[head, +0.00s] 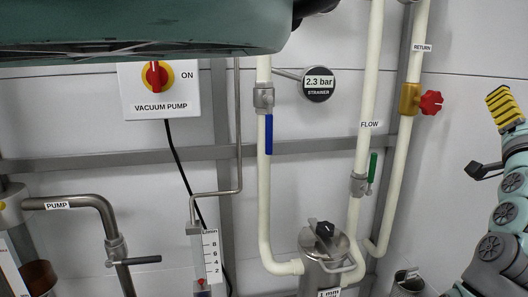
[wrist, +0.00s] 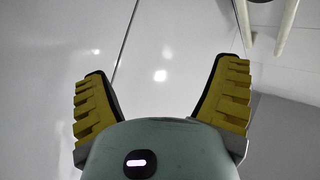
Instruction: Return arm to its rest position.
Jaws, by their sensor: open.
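My gripper (wrist: 162,90) shows in the wrist view with its two yellow padded fingers spread wide and nothing between them. Behind it is a pale wall with light reflections. In the head view my arm (head: 510,205) rises at the right edge, and one yellow finger pad (head: 504,106) shows at its upper end. The gripper is apart from the pipes and valves.
A cream pipe with a red valve knob (head: 431,102) stands left of my arm. A lidded steel strainer (head: 327,262) and a blue-handled valve (head: 269,133) are farther left. The vacuum pump switch box (head: 160,90) is on the wall. Bare wall separates the pipes and arm.

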